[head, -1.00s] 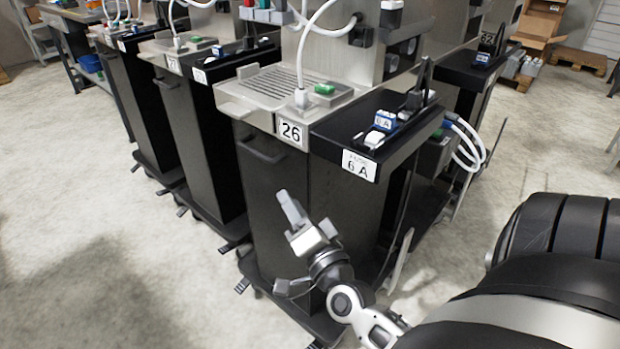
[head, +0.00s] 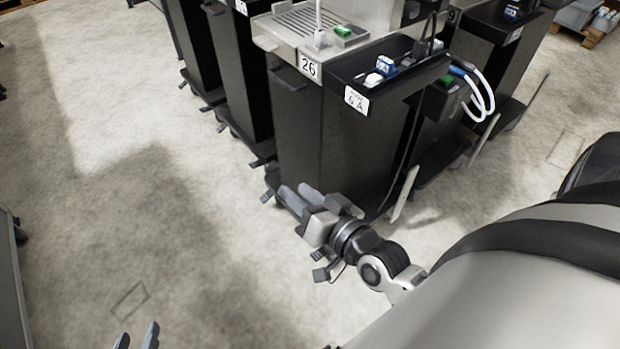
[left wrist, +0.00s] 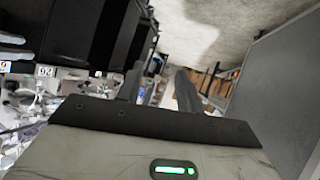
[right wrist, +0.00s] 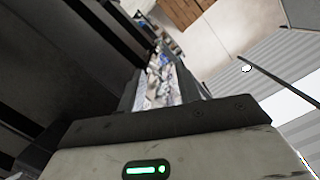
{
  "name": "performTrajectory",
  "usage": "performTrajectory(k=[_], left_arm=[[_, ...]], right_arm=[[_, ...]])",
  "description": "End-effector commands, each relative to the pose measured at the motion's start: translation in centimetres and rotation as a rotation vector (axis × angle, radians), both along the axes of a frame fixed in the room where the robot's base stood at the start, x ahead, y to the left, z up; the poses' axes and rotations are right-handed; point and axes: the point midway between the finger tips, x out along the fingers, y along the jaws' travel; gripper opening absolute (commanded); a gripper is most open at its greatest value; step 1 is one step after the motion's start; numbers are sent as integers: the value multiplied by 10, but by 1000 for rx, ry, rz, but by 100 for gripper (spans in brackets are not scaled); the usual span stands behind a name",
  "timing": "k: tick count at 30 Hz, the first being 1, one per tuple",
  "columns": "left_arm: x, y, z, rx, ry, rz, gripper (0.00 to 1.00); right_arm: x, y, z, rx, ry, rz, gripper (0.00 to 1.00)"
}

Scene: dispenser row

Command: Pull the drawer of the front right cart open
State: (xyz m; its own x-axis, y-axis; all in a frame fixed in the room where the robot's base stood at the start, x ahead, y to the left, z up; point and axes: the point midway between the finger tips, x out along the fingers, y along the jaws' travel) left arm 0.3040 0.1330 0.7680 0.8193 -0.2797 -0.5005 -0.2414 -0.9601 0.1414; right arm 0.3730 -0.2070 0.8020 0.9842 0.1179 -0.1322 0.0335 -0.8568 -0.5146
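The front right cart (head: 345,125) is dark, with a steel top and the number 26. Its tall front panel has a bar handle (head: 287,80) near the top left. The panel looks flush and closed; I cannot make out a separate drawer. My right gripper (head: 299,195) is low in front of the cart, below the handle and apart from it. Its fingers are spread and nothing is between them. My left gripper (head: 137,337) shows only its fingertips at the bottom left edge, over the floor. Its fingers are apart and empty, also in the left wrist view (left wrist: 157,85).
A black tray (head: 400,82) labelled 6 A juts from the cart's right side, with white cables (head: 482,95) beyond. More dark carts (head: 232,75) stand to the left and behind. A grey surface (head: 14,285) is at the left edge. Open floor (head: 110,190) lies left.

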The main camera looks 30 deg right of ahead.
Motion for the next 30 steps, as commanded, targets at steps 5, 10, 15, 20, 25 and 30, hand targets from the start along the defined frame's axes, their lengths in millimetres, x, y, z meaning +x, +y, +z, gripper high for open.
performTrajectory(k=[5,10,15,20,25,30], left_arm=[[0,0,8,0,0,0,36],[0,0,9,0,0,0,36],[0,0,8,0,0,0,36],[0,0,8,0,0,0,36],[0,0,7,2,2,0,36],[-1,3,-14,35,28,-4,36]], right_arm=[[-6,11,-4,-65,47,45,34],[-8,15,-6,-85,63,58,34],[-8,15,-7,-86,63,59,34],[-8,15,-7,-85,63,58,34],[-9,16,-8,-92,69,64,34],[-38,48,-39,-291,216,207,34]])
